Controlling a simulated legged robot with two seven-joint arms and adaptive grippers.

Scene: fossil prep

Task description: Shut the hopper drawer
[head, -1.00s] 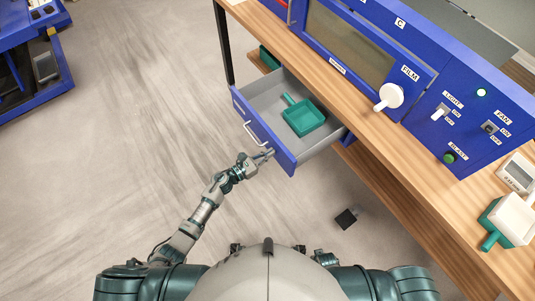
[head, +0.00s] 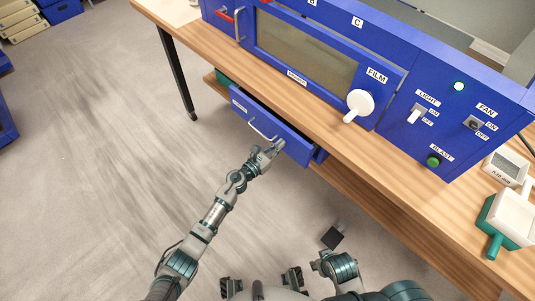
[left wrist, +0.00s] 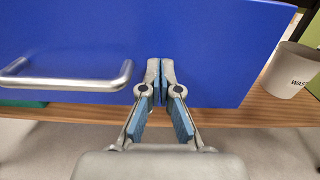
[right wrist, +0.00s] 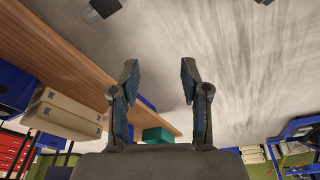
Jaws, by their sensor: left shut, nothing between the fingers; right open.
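The hopper drawer (head: 290,139) has a blue front with a silver bar handle and hangs under the wooden bench. My right gripper (right wrist: 160,70) is open and empty, away from the drawer.
The wooden bench (head: 350,150) carries a blue cabinet with a white knob (head: 360,104), switches and a green button. A waste bin (left wrist: 292,72) shows in the left wrist view.

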